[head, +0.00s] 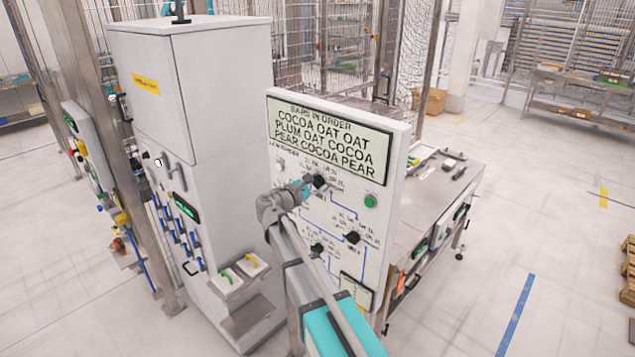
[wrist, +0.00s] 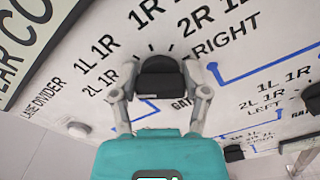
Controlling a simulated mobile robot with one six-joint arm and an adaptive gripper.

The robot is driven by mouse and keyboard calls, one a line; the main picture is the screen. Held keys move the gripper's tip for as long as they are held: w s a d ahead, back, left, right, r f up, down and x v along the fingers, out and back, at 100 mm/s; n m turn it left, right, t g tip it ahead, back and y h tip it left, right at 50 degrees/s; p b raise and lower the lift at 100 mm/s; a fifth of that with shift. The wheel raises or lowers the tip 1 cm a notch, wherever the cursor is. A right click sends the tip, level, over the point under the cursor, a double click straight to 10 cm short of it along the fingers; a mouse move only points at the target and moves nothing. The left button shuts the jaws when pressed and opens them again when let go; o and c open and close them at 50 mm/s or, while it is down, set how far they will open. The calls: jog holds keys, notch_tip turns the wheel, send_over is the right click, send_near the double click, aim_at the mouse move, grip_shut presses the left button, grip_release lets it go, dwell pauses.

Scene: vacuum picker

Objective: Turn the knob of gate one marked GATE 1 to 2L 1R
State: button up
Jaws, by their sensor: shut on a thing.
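A black knob (wrist: 160,82) sits on the white lane divider panel (wrist: 60,75) in the wrist view; it also shows in the head view (head: 320,181). My gripper (wrist: 160,70) has one finger on each side of the knob and is shut on it. The gripper also shows in the head view (head: 309,184). Printed around the knob are 2L 1R and 1L 1R to the left, and 1R and 2R labels above and to the right. The word GATE beside it is partly hidden by a finger, and its number is hidden. The knob's pointer direction is not clear.
Lower on the panel are two more black knobs (head: 352,237) (head: 317,247), joined by blue lines. A green button (head: 370,200) is at the right. A screen (head: 330,138) above lists bars in order. A white cabinet (head: 215,100) stands close at left.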

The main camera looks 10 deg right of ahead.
jog(key=shift+m, duration=0.3)
jog(key=o, duration=1.2)
jog(key=shift+w, duration=0.1)
jog(key=shift+c, duration=0.2)
jog(key=shift+s+a, duration=0.2)
jog(key=shift+s, duration=0.05)
jog(key=v, duration=1.1)
jog(key=shift+a, duration=0.2)
jog(key=shift+s, duration=0.1)
